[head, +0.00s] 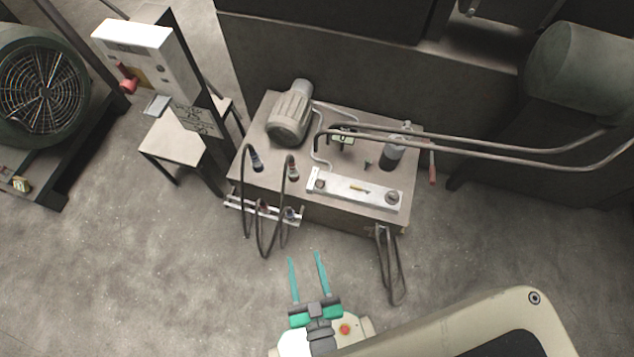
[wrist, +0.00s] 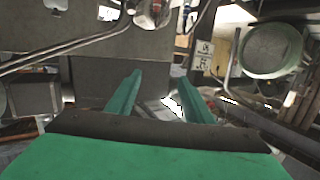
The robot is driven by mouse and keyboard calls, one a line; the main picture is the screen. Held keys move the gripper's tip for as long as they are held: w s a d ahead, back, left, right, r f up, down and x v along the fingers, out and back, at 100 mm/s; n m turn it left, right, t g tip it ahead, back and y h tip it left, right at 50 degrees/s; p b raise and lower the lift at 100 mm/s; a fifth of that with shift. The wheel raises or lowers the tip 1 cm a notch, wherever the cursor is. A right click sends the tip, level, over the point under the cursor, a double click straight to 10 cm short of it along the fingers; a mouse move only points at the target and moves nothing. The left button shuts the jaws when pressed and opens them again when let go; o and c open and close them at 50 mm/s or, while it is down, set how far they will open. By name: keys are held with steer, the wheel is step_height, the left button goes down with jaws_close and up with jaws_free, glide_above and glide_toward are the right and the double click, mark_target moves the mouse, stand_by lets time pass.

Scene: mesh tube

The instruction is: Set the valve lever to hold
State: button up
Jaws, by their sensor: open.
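A thin lever with a red grip (head: 432,175) hangs at the right end of the hydraulic power unit (head: 330,215); it looks like the valve lever. Its position marks are too small to read. My gripper (head: 304,256) is open and empty, with two teal fingers pointing toward the unit's front. It is over the floor in front of the unit, to the left of and apart from the lever. In the wrist view my gripper (wrist: 160,76) shows both fingers spread with nothing between them. I cannot make out the lever for sure there.
Black hoses (head: 266,225) loop down the unit's front left, and more hoses (head: 392,270) hang at its front right. Two pipes (head: 480,143) run across the top to the right. A control box (head: 150,55) with a red knob stands at left. The floor in front is clear.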

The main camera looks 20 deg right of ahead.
steer(key=w+d+f+m+h, duration=0.2)
steer(key=w+d+f, duration=0.3)
steer(key=w+f, duration=0.55)
steer(key=m+h, duration=0.2)
steer(key=h, duration=0.1)
glide_toward(319, 182)
steer(key=shift+t, duration=0.4)
steer(key=x, duration=0.3)
steer(key=f+x, duration=0.1)
steer(key=x, duration=0.3)
steer(key=f+x, duration=0.1)
steer(key=x, duration=0.2)
steer(key=shift+w+d+f, duration=0.1)
steer(key=shift+d+f, duration=0.1)
steer(key=shift+d, duration=0.05)
jaws_close()
steer(key=shift+w+a, duration=0.1)
